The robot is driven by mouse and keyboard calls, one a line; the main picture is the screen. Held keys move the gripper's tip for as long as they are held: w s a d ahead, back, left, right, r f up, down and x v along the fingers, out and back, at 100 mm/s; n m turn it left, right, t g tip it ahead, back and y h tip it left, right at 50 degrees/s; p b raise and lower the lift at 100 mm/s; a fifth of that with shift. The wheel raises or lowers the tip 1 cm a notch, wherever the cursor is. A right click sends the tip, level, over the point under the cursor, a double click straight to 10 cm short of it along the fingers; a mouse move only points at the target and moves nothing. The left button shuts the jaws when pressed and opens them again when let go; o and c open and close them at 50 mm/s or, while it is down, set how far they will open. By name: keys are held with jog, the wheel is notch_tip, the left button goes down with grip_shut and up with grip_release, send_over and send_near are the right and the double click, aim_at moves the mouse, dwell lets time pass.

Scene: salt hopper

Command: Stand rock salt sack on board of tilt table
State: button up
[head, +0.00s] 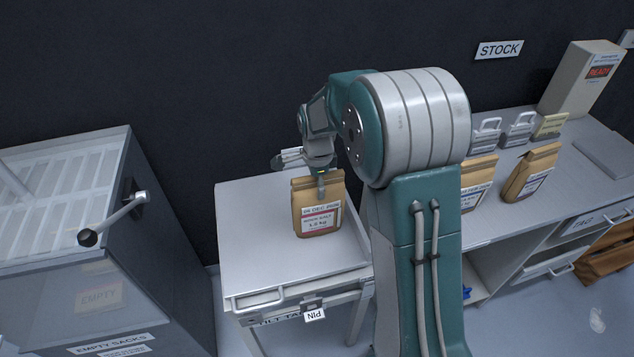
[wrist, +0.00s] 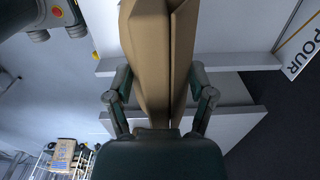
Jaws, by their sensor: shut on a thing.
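The rock salt sack (head: 318,208) is a brown paper bag with a white and red label reading rock salt. It is upright over the pale board (head: 250,240) of the tilt table; I cannot tell whether its base touches the board. My gripper (head: 321,184) is at the top of the sack, shut on it. In the wrist view the sack (wrist: 155,60) runs between the two fingers of my gripper (wrist: 160,88). A tag reading PIN (head: 314,315) hangs at the table's front edge.
A hopper (head: 150,240) with a grated top and a crank handle (head: 115,218) stands at the left. The board around the sack is clear.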

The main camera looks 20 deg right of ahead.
jog(key=o, duration=1.3)
notch_tip(320, 180, up, 12)
jog(key=shift+s+r, duration=0.1)
jog(key=s+r+n+t, duration=0.1)
jog(key=s+r+n, duration=0.35)
jog(key=s, duration=0.25)
jog(key=s+r+n+t, duration=0.25)
jog(key=s+n, duration=0.25)
jog(key=s, duration=0.3)
jog(key=s+n, duration=0.2)
jog(key=s, duration=0.2)
jog(key=s+n+t, duration=0.1)
jog(key=s+n, duration=0.2)
jog(key=s, duration=0.1)
jog(key=s+f+n+t, duration=0.1)
jog(key=s+n, duration=0.2)
jog(key=s, duration=0.1)
jog(key=shift+a+f+n, duration=0.1)
jog(key=shift+a+n, duration=0.15)
jog(key=shift+a, duration=0.15)
